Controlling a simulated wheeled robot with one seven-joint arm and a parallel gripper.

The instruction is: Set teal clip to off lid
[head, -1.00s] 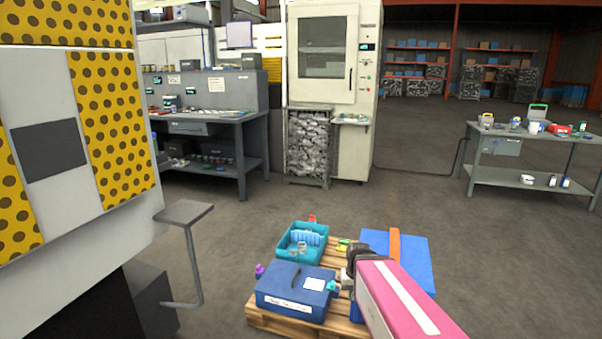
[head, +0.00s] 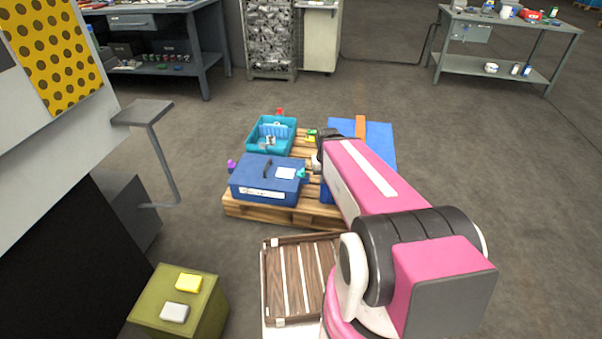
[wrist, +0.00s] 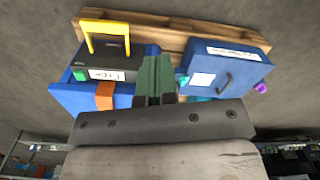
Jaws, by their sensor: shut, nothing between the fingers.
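A blue box (head: 262,180) with a closed lid, a dark handle and a white label sits on the pallet; the wrist view shows it (wrist: 228,68) upside down, at upper right. The teal clip (head: 302,174) juts from the box's right end in the head view. A purple clip (head: 231,165) is at the opposite end, also visible in the wrist view (wrist: 261,87). In the wrist view my gripper (wrist: 158,60) has its greenish fingers together and empty, beside the teal clip's end of the box. In the head view my arm hides the fingers.
A teal open crate (head: 254,147) stands behind the box on the pallet (head: 260,214). A blue container with an orange strap (head: 360,127) is to the right. A black case with a yellow handle (wrist: 107,65) shows in the wrist view. A slatted tray (head: 268,285) and olive cube (head: 205,310) are nearer.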

